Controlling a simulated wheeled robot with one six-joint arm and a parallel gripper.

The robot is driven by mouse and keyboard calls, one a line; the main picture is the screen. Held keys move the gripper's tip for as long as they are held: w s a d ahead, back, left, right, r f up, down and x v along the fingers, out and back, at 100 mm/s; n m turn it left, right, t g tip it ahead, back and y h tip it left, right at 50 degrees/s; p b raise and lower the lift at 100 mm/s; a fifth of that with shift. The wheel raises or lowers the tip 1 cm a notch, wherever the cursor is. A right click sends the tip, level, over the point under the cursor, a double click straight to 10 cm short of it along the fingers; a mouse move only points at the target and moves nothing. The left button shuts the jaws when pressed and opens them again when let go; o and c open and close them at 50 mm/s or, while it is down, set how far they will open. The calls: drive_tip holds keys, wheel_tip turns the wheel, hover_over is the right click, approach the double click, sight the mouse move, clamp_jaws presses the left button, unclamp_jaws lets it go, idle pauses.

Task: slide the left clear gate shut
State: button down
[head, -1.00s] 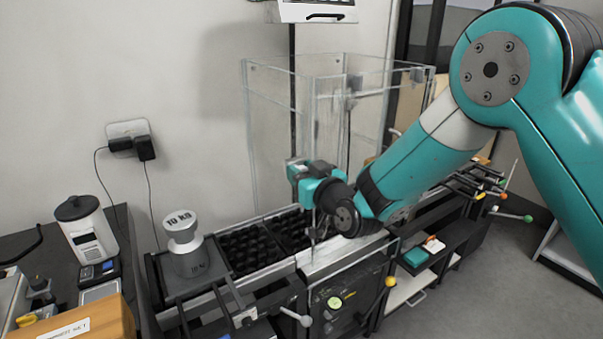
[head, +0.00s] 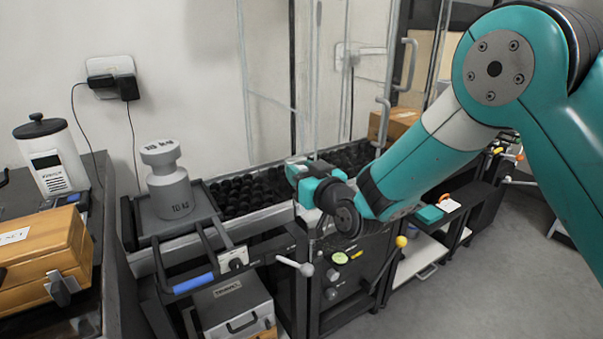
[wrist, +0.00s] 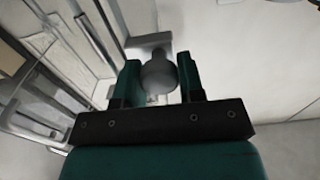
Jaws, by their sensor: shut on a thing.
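Clear panels stand over the black roller conveyor in the head view. The left clear gate (head: 272,75) appears to be the panel at the left of them; its edges are faint and I cannot tell how far it is slid. My gripper (head: 297,172) is low in front of the clear panels, near the conveyor's front rail. In the wrist view my gripper (wrist: 160,80) is shut on a round grey knob (wrist: 158,75), with a flat grey bar behind it. The head view hides what the fingers hold.
A grey 10 kg weight (head: 172,190) stands on a tray left of the rollers (head: 250,195). Metal handles (head: 383,125) show on the clear panels at right. Grey floor is free at right.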

drive_tip(key=shift+s+f, duration=0.1)
drive_tip(key=shift+f, duration=0.25)
drive_tip(key=c, duration=1)
unclamp_jaws()
drive_tip(key=shift+c, duration=0.2)
drive_tip(key=shift+r, duration=0.1)
drive_tip(key=b+v, duration=1)
drive_tip(key=v, duration=0.7)
drive_tip(key=shift+s+d, duration=0.15)
